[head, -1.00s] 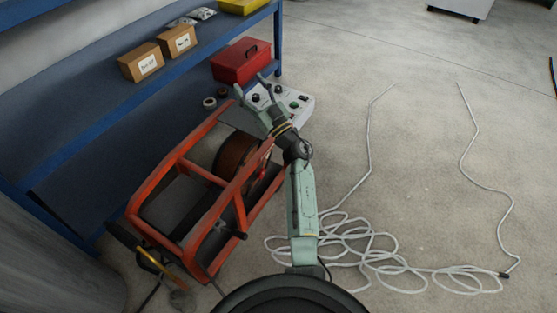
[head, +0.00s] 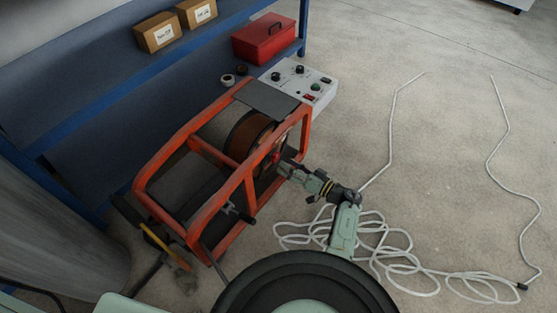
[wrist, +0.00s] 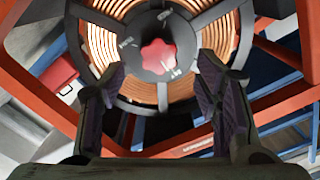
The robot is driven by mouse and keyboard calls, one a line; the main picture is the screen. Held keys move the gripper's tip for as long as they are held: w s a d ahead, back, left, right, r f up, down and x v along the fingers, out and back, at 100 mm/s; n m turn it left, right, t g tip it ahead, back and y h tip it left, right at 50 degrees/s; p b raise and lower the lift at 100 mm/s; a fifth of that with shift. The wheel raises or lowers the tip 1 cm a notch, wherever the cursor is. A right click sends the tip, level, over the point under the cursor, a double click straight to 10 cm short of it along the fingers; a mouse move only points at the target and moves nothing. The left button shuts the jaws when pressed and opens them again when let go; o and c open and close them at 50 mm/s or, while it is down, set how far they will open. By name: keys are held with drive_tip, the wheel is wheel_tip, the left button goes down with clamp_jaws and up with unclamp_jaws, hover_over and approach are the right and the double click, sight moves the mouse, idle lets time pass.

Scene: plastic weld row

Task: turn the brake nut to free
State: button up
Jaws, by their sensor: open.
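The brake nut is a red lobed knob (wrist: 159,56) at the hub of the spool, between and beyond my fingertips in the wrist view. A dark hub disc (wrist: 150,40) with small pale markings surrounds it; I cannot read them clearly. In the head view the red knob (head: 275,156) shows small on the reel's right face. My gripper (wrist: 160,75) is open, its two dark fingers on either side of the knob's line, with nothing between them. In the head view my gripper (head: 285,167) reaches the reel's side from the right. Whether a finger touches the knob is unclear.
An orange frame (head: 168,160) holds the copper-coloured spool (head: 248,135); its bars pass near my gripper. A grey control box (head: 305,85) stands behind. White cable (head: 400,265) lies in loops on the floor at right. A blue shelf (head: 90,125) holds boxes and a red case (head: 264,40).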

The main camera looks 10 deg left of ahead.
sight(277, 158)
drive_tip(key=b+x, duration=0.1)
drive_tip(key=x, duration=0.4)
drive_tip(key=shift+w+a, duration=0.15)
drive_tip(key=shift+c, duration=0.4)
drive_tip(key=c, duration=1.1)
